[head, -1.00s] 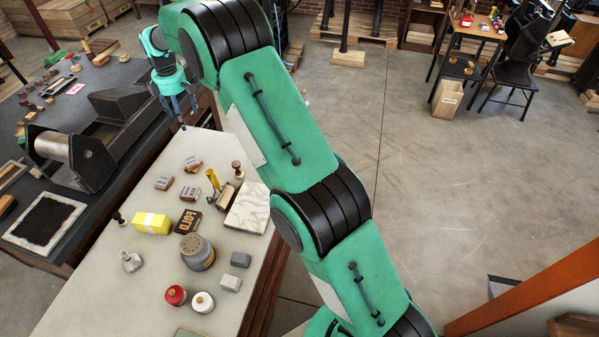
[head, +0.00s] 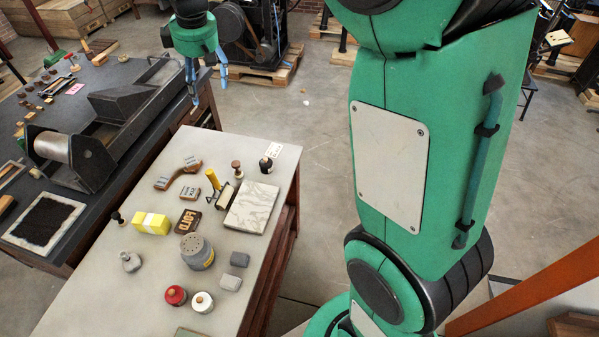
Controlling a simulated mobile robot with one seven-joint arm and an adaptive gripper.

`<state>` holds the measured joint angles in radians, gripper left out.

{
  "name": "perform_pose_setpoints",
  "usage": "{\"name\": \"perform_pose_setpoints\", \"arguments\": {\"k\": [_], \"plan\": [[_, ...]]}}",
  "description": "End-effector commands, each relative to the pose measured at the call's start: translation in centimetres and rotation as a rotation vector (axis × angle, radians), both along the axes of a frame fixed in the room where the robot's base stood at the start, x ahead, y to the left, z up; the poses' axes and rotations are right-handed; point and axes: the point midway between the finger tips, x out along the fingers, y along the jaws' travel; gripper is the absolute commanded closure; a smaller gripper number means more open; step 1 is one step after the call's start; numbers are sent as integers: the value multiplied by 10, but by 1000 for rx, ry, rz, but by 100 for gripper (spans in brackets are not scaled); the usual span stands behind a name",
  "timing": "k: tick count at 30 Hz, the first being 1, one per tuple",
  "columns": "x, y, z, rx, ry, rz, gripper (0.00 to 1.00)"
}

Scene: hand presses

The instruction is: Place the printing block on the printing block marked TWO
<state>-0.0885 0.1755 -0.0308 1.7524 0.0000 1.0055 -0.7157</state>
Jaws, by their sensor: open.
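My gripper (head: 192,92) is above the far edge of the pale table, fingers pointing down. It is open, with nothing visible between its fingers. Small wooden printing blocks with pale labels lie on the pale table. One block (head: 191,163) is at the back. Another wooden block (head: 163,183) is to its left and nearer, and a third block (head: 190,193) lies to the right of that one. The labels are too small to read, so I cannot tell which is TWO. My gripper is apart from all of them.
On the pale table (head: 105,292) are a yellow-handled roller (head: 212,179), a marble slab (head: 253,206), a dark lettered block (head: 188,221), a yellow package (head: 151,223) and a grey tin (head: 197,251). A dark press (head: 88,160) stands left. The table's far left strip is bare.

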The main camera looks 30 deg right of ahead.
Motion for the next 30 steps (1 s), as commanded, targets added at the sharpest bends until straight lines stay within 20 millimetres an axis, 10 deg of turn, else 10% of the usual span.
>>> {"name": "perform_pose_setpoints", "arguments": {"k": [14, 30], "plan": [[-132, -28, 46, 68, -78, -245, 30], [-277, -50, 43, 163, -160, -514, 30]]}}
